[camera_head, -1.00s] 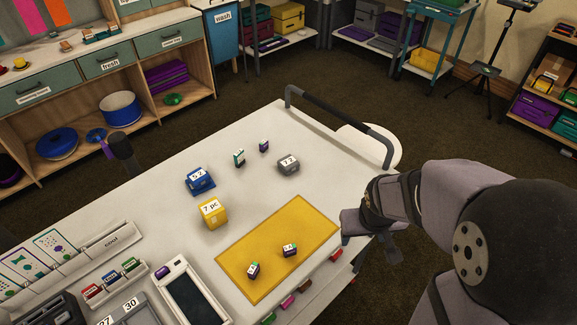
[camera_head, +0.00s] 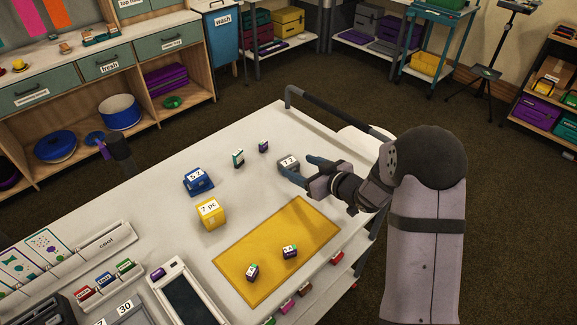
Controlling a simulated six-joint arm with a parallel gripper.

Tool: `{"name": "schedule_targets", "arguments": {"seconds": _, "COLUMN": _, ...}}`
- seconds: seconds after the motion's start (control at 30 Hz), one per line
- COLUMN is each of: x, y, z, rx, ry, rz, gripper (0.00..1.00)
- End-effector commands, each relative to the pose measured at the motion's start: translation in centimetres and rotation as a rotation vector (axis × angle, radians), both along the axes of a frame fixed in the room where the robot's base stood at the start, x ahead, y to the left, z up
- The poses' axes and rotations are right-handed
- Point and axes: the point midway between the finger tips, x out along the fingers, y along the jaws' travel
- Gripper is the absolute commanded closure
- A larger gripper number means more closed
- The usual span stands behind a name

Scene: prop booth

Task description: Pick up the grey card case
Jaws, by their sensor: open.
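The grey card case (camera_head: 287,161) stands on the white table top towards the far right, with a white label on its top. My gripper (camera_head: 302,170) is open and comes in from the right, its fingers reaching at the case's right and near side. The fingers cover part of the case. I cannot tell whether they touch it or straddle it.
A blue case (camera_head: 198,181) and a yellow case (camera_head: 211,214) stand to the left. Two small blocks stand farther back. A yellow mat (camera_head: 277,236) with two small dark boxes lies in front. A dark rail (camera_head: 340,121) edges the table's far right side.

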Motion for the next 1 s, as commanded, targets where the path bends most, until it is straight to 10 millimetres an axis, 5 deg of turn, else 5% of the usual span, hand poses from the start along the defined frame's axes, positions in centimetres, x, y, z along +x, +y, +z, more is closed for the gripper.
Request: {"name": "schedule_targets", "arguments": {"seconds": 1.0, "x": 4.8, "y": 3.6, "z": -2.9, "rx": -0.002, "ry": 0.002, "rz": -0.002, "gripper": 0.38}}
